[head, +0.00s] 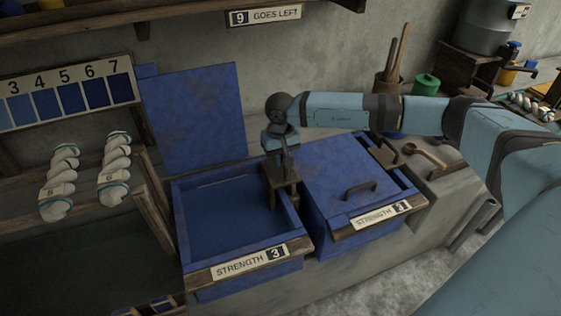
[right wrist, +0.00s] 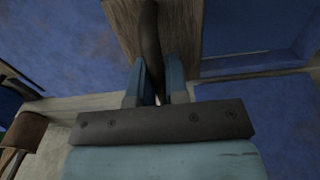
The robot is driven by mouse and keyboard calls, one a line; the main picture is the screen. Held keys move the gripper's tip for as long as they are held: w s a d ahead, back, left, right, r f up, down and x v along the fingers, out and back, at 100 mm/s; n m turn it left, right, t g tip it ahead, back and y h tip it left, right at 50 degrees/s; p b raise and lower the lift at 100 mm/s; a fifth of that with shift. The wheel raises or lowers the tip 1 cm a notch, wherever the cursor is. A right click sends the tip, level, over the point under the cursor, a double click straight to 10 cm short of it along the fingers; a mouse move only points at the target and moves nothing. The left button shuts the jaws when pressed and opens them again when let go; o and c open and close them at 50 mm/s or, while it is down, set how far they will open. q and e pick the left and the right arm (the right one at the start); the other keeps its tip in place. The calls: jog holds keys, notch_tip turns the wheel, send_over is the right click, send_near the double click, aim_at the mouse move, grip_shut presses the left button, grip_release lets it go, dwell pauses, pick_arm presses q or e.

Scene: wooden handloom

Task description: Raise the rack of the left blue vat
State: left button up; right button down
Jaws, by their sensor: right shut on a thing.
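The left blue vat (head: 194,267) stands open, with its lid (head: 195,115) raised behind it and dark blue liquid (head: 228,219) inside. A "STRENGTH 3" label (head: 249,262) is on its front edge. A wooden piece (head: 280,183) with a dark upright handle, apparently of the rack, sits at the vat's right side. Its lower part reaches down into the vat. My right gripper (head: 287,155) comes from above and is shut on this dark handle (right wrist: 150,42), which shows between the fingers in the right wrist view. Any lower part of the rack is hidden. My left gripper is not in view.
The right blue vat (head: 345,175) is closed, with a handle on its lid. A pot of wooden sticks (head: 388,90) and a green canister (head: 426,84) stand behind.

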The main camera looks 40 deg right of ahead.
notch_tip(320, 180, up, 3)
jog(key=shift+r+p, duration=0.1)
jog(key=shift+p, duration=0.5)
jog(key=shift+r+p, duration=0.35)
jog(key=shift+r, duration=0.45)
notch_tip(320, 180, up, 5)
jog(key=shift+p, duration=1.15)
jog(key=shift+r, duration=0.4)
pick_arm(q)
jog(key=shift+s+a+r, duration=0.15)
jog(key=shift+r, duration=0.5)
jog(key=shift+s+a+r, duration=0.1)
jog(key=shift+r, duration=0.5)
pick_arm(e)
jog(key=shift+w, duration=0.1)
jog(key=c, duration=0.6)
grip_release()
jog(key=shift+r, duration=0.1)
jog(key=o, duration=0.6)
pick_arm(q)
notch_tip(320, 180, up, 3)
jog(key=p, duration=0.3)
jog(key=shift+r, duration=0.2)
pick_arm(e)
notch_tip(320, 180, up, 7)
